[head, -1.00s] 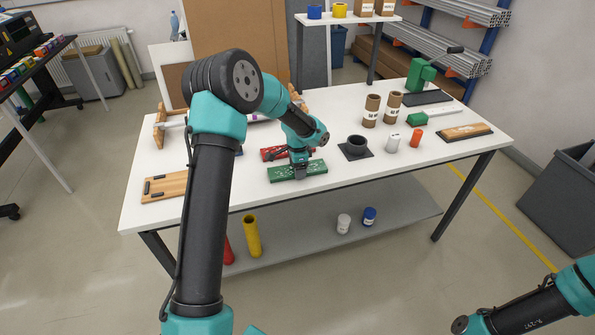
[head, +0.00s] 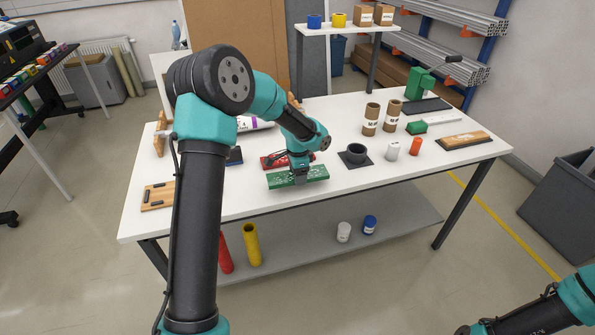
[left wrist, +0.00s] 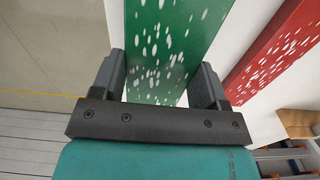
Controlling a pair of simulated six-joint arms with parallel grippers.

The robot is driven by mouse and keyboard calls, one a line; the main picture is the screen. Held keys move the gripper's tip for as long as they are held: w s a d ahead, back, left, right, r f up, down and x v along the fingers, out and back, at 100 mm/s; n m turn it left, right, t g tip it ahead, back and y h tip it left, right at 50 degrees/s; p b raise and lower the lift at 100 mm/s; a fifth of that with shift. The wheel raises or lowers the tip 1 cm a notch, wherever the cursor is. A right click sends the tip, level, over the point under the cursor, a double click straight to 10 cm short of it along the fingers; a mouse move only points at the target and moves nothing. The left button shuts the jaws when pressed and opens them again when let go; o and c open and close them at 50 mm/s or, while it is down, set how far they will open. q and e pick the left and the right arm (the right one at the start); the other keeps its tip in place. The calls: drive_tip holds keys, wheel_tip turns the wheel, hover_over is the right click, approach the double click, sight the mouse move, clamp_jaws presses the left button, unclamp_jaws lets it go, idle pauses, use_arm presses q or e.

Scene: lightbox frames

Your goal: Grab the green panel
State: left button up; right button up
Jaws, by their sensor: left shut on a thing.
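The green panel (head: 283,181), speckled with white, is near the front edge of the white table (head: 235,203). My left gripper (head: 300,177) comes down on it from above and is shut on its middle. In the left wrist view the green panel (left wrist: 170,40) runs between the two dark fingers of the left gripper (left wrist: 160,78), one finger at each long side. I cannot tell for sure whether it is clear of the tabletop. My right arm shows at the lower right, but its gripper is out of view.
A red panel (head: 272,162) lies just behind the green one; it also shows in the left wrist view (left wrist: 275,55). A wooden board (head: 157,195) lies at the left. The front table edge is close.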

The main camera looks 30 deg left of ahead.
use_arm(q)
drive_tip(key=s+d+r, duration=0.1)
drive_tip(key=s+d, duration=0.6)
drive_tip(key=s, duration=0.4)
drive_tip(key=shift+s, duration=0.15)
drive_tip(key=shift+a+r, duration=0.1)
drive_tip(key=shift+a, duration=0.05)
